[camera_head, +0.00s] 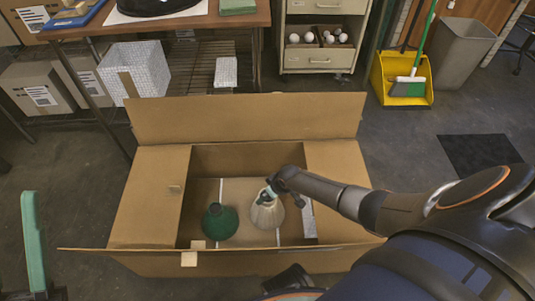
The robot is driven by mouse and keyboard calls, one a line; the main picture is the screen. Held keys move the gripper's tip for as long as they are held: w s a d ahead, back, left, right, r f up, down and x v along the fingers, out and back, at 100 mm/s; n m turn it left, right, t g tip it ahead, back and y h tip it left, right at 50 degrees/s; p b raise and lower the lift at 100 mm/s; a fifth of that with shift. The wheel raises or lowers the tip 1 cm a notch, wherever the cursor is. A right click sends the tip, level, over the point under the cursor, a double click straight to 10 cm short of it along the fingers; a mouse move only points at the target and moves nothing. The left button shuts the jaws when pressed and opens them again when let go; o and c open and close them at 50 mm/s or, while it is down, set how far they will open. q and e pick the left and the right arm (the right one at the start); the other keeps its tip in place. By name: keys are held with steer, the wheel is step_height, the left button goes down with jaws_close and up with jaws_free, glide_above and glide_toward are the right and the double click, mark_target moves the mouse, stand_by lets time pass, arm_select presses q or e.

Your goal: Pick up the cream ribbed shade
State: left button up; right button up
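The cream ribbed shade (267,215) stands in the open cardboard box (155,195), narrow end up, right of the middle. My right arm reaches in from the right. Its gripper (267,195) is at the shade's narrow top, overlapping it in the picture. The gripper partly hides the top, and I cannot tell whether the fingers are closed on it. A dark green shade (220,222) stands to the left in the same box, apart from the cream one. My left gripper is not in view.
The box flaps are folded outward, and the back flap stands up. A white strip (307,218) is right of the cream shade. Behind are a wooden table (215,20), a drawer cabinet (320,60) and a yellow dustpan (385,85).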

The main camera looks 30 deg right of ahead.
steer(key=b+x, duration=0.2)
steer(key=x, duration=0.1)
steer(key=shift+f, duration=0.3)
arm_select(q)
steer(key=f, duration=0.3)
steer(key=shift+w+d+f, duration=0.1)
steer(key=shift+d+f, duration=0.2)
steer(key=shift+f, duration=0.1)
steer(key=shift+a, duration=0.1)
arm_select(e)
steer(key=shift+r, duration=0.1)
jaws_close()
